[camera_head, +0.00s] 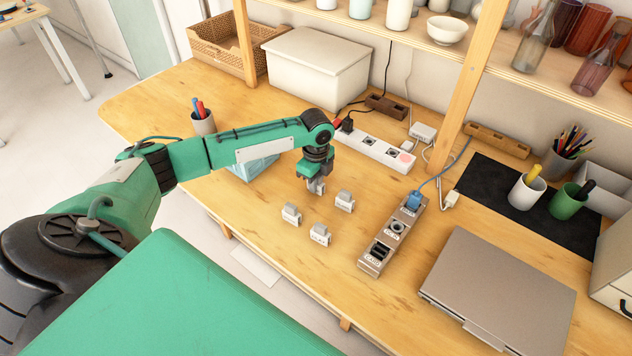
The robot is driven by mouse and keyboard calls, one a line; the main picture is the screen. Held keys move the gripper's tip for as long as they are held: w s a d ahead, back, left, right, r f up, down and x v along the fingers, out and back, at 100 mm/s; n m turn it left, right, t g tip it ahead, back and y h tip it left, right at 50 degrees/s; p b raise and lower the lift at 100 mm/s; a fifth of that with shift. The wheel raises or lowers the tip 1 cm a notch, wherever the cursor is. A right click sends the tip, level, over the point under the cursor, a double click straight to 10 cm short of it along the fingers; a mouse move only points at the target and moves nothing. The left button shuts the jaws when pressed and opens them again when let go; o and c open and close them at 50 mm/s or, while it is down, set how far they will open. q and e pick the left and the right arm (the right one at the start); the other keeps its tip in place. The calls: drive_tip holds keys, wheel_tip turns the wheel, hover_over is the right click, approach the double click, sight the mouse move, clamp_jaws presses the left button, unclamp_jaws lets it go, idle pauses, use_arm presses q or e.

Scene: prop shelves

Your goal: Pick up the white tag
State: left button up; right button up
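Several small light-grey blocks with white labelled faces stand on the wooden table: one at the left (291,214), one in front (320,234), one at the right (344,201), and one at the back (316,187). I cannot tell which of these, if any, is the white tag. My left gripper (315,179) points down at the back block, its fingertips at the block's top and partly hiding it. I cannot tell whether the fingers are closed on it. My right gripper is not in view.
A white power strip (375,150) lies behind the gripper, and a grey socket strip (393,236) stands to the right. A closed laptop (500,292) lies at front right. A blue tray (250,168) sits under my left forearm. A shelf post (468,80) rises behind.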

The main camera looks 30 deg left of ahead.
use_arm(q)
clamp_jaws()
drive_tip(key=shift+r, duration=0.1)
